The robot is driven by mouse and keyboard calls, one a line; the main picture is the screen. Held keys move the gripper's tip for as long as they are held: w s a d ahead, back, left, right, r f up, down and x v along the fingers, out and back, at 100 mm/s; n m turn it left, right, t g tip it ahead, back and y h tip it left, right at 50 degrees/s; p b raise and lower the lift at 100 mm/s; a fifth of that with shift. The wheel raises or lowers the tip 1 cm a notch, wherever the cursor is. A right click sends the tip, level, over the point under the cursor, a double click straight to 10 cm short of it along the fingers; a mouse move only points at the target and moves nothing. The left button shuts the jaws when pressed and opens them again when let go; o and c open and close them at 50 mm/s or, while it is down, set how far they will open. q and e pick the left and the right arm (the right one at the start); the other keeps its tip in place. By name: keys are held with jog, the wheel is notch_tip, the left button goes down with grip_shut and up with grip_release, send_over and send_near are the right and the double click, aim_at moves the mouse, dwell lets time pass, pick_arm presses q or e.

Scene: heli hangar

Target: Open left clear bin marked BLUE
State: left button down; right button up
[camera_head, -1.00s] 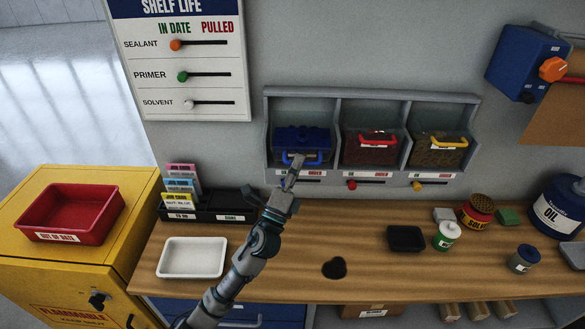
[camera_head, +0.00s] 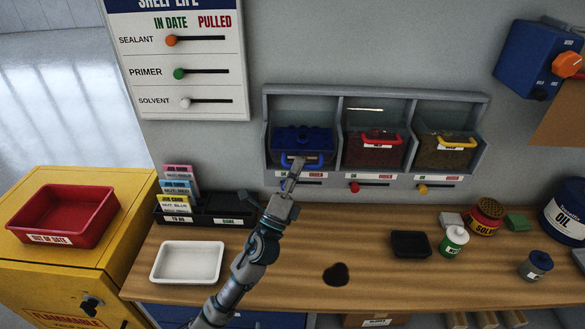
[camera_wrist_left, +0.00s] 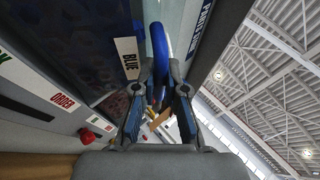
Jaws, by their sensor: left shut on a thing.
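The clear bin with blue contents (camera_head: 301,138) sits in the left compartment of the grey wall rack. In the left wrist view its front carries a white label reading BLUE (camera_wrist_left: 126,60). My left gripper (camera_head: 296,168) is at the front of this bin, and in the left wrist view the gripper (camera_wrist_left: 158,88) is shut on the blue handle (camera_wrist_left: 159,45), which passes between its fingers. The gripper hides part of the bin's front in the head view. My right gripper is not in view.
Bins with a red handle (camera_head: 373,150) and a yellow handle (camera_head: 446,150) fill the other rack compartments. Sliders (camera_head: 355,187) line the rack's lower edge. A white tray (camera_head: 188,262), black tray (camera_head: 411,244) and several cans stand on the wooden bench (camera_head: 300,290).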

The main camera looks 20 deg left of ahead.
pick_arm(q)
jog(key=c, duration=1.4)
grip_release()
jog(key=shift+d+f, duration=0.5)
jog(key=shift+o, duration=1)
jog(key=shift+d, duration=0.2)
jog(key=v, duration=1.1)
jog(key=shift+s+a, duration=0.15)
jog(key=shift+s, duration=0.1)
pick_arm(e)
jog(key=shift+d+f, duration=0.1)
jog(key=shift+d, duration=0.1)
